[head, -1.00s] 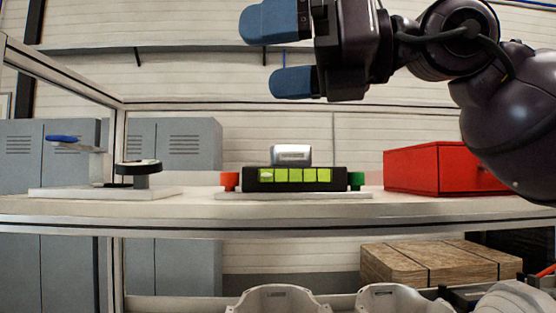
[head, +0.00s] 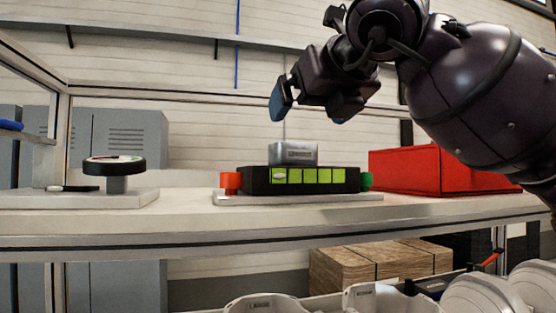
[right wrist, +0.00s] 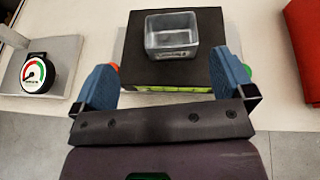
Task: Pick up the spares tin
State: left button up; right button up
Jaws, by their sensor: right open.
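The spares tin (head: 294,153) is a small grey metal tin with an open top. It stands on a black box with bright green panels (head: 301,180) on the shelf. In the right wrist view the tin (right wrist: 172,48) lies ahead of and between my blue fingertips, apart from both. My right gripper (head: 308,109) is open and empty, above the tin in the head view; its fingers also show in the right wrist view (right wrist: 160,80). My left gripper is not in view.
A red box (head: 430,170) stands to the right on the shelf. A round dial gauge (head: 115,166) on a pale base is at the left; red and green knobs flank the black box.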

aim_at(293, 144)
jog(key=shift+m+h, duration=0.4)
jog(key=shift+m, duration=0.2)
jog(key=w, duration=0.1)
jog(key=w+f, duration=0.2)
jog(key=w, duration=0.1)
jog(key=shift+w+a+f+p, duration=0.1)
jog(key=shift+p, duration=0.3)
jog(key=p+x, duration=0.1)
jog(key=x, duration=0.4)
jog(key=shift+a+p, duration=0.2)
jog(key=shift+p, duration=0.1)
jog(key=shift+w+a+f, duration=0.15)
jog(key=shift+w+a, duration=0.05)
jog(key=shift+w, duration=0.1)
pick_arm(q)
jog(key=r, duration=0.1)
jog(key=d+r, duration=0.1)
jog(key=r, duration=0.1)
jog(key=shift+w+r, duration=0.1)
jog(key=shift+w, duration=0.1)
pick_arm(e)
jog(key=shift+s, duration=0.1)
jog(key=c, duration=0.8)
